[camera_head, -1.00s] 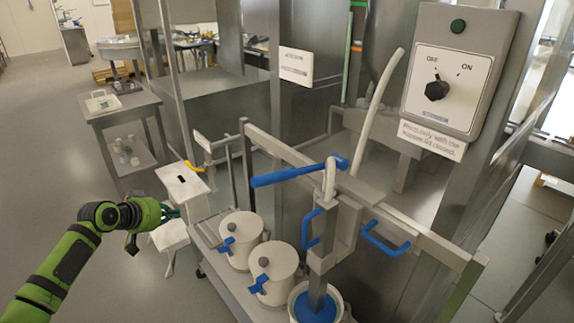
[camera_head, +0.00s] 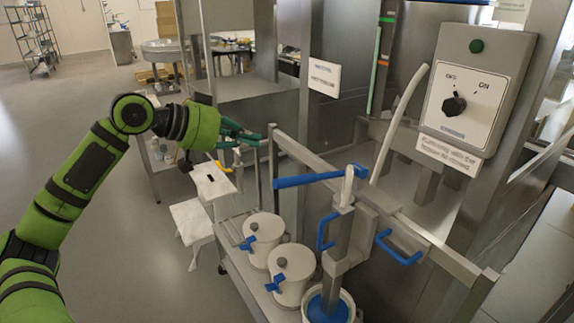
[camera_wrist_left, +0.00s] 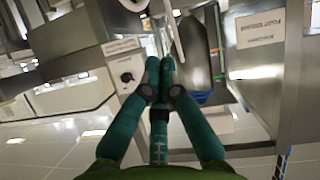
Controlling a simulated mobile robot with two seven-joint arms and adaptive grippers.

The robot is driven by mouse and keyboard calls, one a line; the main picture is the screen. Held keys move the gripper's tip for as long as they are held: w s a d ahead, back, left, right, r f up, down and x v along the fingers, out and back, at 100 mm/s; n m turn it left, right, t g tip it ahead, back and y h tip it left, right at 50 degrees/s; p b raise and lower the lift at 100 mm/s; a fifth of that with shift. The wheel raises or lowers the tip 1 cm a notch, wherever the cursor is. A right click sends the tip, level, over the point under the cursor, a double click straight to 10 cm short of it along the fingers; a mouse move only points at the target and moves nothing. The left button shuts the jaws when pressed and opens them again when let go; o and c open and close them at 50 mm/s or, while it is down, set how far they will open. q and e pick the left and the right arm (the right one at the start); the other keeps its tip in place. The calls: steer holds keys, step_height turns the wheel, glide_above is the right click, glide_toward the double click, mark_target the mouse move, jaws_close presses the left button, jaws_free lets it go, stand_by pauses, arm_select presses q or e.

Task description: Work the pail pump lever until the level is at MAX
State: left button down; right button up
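The pump lever (camera_head: 308,180) has a long blue handle and lies close to level, pointing left from its pale pivot above the pump. The pump column (camera_head: 338,254) goes down into a white pail (camera_head: 350,309) with a blue disc inside. I cannot make out a MAX mark or the level. My left gripper (camera_head: 258,140) is in the air to the left of and behind the lever handle, apart from it. In the left wrist view its green fingers (camera_wrist_left: 160,66) meet at the tips with nothing visible between them. My right gripper is not in view.
Two lidded white pots (camera_head: 293,268) with blue taps stand on the cart left of the pail. A grey rail (camera_head: 436,243) runs behind the pump. A switch box (camera_head: 469,90) stands at right, its knob nearer OFF. A pale hose (camera_head: 397,128) rises behind. Floor at left is clear.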

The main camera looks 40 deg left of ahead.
arm_select(q)
steer(key=shift+w+d+f+p, duration=0.7)
steer(key=shift+w+f+p, duration=0.55)
steer(key=shift+p, duration=0.4)
steer(key=shift+w+d+f+p, duration=0.75)
steer(key=shift+w+f+p, duration=0.3)
steer(key=shift+f+p, duration=0.45)
steer(key=shift+w+d+f+p, duration=0.7)
steer(key=shift+w+f+p, duration=0.45)
steer(key=shift+p, duration=0.6)
steer(key=shift+f, duration=0.25)
